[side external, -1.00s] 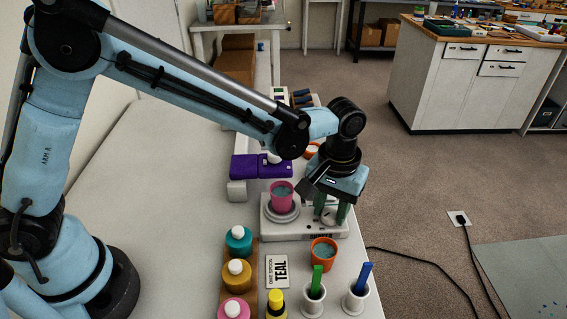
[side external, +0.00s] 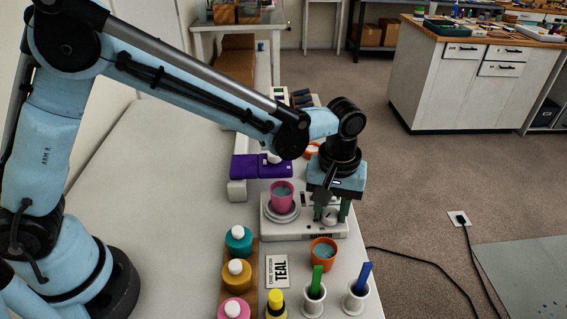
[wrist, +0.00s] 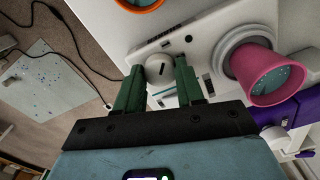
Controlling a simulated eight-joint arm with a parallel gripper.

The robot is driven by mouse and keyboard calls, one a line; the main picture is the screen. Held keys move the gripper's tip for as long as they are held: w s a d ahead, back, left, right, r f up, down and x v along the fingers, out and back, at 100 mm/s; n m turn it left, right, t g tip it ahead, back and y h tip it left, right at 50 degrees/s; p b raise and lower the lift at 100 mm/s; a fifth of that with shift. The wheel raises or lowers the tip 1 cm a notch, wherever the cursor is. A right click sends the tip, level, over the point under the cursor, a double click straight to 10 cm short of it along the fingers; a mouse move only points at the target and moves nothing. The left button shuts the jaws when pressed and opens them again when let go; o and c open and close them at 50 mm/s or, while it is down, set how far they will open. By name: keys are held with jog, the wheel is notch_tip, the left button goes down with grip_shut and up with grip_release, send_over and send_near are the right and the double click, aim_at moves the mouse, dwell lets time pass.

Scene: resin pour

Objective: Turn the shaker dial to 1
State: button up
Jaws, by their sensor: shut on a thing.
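The shaker (side external: 283,229) is a white flat box on the bench, with a round plate on its left side. A pink cup (side external: 282,192) with teal-grey liquid stands on that plate. The pale round dial (wrist: 160,70) has a dark pointer mark and sits near the right end of the shaker; it also shows in the side view (side external: 328,215). My gripper (wrist: 158,73) points down over the dial with a green finger on each side, shut on it. The numbers round the dial are too small to read.
An orange cup (side external: 323,252) stands in front of the shaker. Two white holders with a green stick (side external: 316,281) and a blue stick (side external: 362,279) stand nearer.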

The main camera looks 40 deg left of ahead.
aim_at(330, 212)
jog(key=o, duration=1)
jog(key=shift+o, duration=0.2)
jog(key=shift+r, duration=0.15)
notch_tip(330, 212, up, 12)
jog(key=s+a+f+m+t, duration=0.1)
jog(key=s+a, duration=0.4)
jog(key=a, duration=0.5)
jog(key=s+a+m+t, duration=0.4)
jog(key=s+a+t, duration=0.1)
jog(key=a, duration=0.5)
jog(key=shift+s+a+f+m+t, duration=0.2)
jog(key=shift+s+f+m+t, duration=0.15)
jog(key=shift+t, duration=0.25)
